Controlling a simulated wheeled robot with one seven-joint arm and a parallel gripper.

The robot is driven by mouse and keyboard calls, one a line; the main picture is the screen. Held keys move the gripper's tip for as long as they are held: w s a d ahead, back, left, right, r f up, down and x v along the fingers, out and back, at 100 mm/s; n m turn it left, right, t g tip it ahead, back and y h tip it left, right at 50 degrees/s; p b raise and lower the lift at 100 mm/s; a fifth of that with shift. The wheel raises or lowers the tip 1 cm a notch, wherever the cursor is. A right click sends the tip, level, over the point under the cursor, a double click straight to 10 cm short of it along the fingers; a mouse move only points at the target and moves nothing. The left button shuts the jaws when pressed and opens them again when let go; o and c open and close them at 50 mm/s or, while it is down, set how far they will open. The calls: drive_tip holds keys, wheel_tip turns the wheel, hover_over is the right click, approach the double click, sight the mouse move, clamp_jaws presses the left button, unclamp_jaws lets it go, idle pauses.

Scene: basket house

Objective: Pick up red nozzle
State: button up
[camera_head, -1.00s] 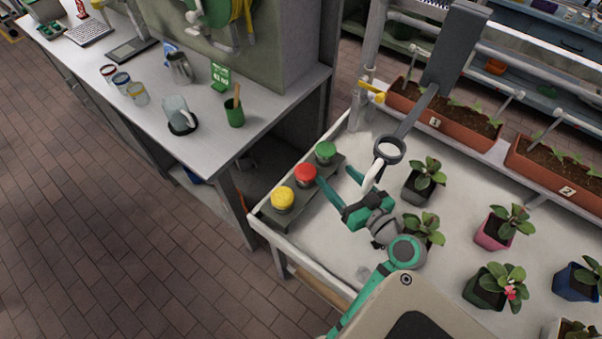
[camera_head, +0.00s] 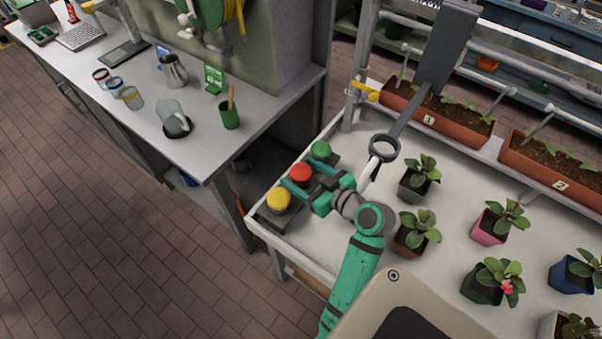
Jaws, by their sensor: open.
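The red nozzle (camera_head: 301,172) stands in the middle of a dark rack (camera_head: 265,217) at the left end of the planting table. A green nozzle (camera_head: 321,149) is behind it and a yellow nozzle (camera_head: 279,199) in front of it. My gripper (camera_head: 293,178) is open, its teal fingers reaching to the red nozzle from the right. One finger shows on the yellow side and the other on the green side. I cannot tell whether they touch it. The lower part of the red nozzle is partly hidden by the fingers.
Several potted plants stand to the right, one brown pot (camera_head: 410,240) close to my arm. A grey ring holder (camera_head: 384,148) with a white piece hangs just above right of my gripper. A workbench (camera_head: 185,150) with cups and a jug is to the left.

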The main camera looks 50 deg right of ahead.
sight(293, 167)
drive_tip(key=shift+x, duration=2.25)
drive_tip(key=shift+d+r, duration=0.15)
drive_tip(key=shift+r, duration=0.05)
drive_tip(key=c, duration=1.1)
drive_tip(key=shift+r, duration=0.1)
